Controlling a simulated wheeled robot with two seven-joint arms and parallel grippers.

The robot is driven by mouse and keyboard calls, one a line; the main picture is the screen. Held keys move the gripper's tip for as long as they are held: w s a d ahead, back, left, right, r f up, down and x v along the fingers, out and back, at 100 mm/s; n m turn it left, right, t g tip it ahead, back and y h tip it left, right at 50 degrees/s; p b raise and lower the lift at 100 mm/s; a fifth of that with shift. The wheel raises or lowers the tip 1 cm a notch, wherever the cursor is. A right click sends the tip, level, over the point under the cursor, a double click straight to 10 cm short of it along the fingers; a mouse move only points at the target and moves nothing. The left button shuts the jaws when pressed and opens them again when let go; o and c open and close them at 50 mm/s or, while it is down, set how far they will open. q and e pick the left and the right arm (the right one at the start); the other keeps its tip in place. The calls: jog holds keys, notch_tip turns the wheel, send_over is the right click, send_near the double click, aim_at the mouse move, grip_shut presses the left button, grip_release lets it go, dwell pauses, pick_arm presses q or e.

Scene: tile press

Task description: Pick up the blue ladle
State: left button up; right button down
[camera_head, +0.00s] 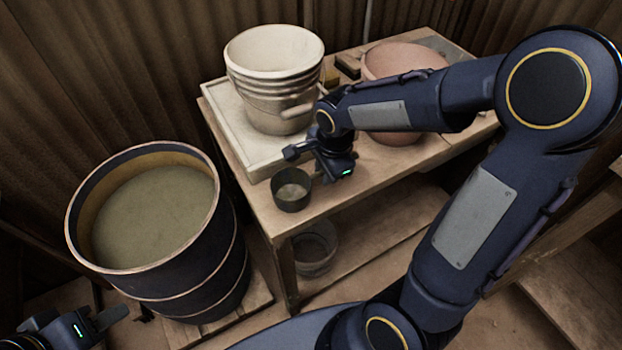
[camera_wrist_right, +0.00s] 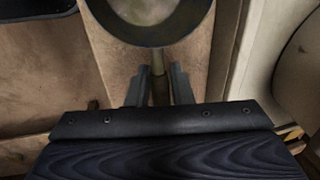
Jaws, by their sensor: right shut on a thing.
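The ladle's dark, round bowl (camera_head: 291,190) is at the near left corner of the wooden table. It looks dark grey-blue, with a pale murky inside. It also shows at the top of the right wrist view (camera_wrist_right: 150,38). My right gripper (camera_head: 308,165) reaches down beside the bowl. In the wrist view its fingers (camera_wrist_right: 159,90) are shut on the ladle's thin handle. I cannot tell whether the bowl touches the tabletop. My left gripper (camera_head: 95,322) is at the lower left corner, away from the ladle, partly cut off by the frame.
A barrel (camera_head: 215,255) of murky liquid stands left of the table (camera_head: 395,180). A cream bucket (camera_head: 262,85) sits on a pale tray (camera_head: 235,125), with a pinkish pot (camera_head: 395,60) behind my right arm. A small container (camera_head: 315,255) is on the lower shelf.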

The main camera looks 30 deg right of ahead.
jog(key=shift+r, duration=0.5)
notch_tip(320, 180, up, 3)
jog(key=shift+w+f+p, duration=0.1)
jog(key=shift+f+p, duration=0.1)
jog(key=shift+p, duration=0.2)
jog(key=s+d+r+p, duration=0.2)
jog(key=s+r, duration=0.7)
jog(key=s, duration=0.5)
jog(key=shift+d+r, duration=0.2)
jog(key=shift+d, duration=0.25)
jog(key=shift+w, duration=0.1)
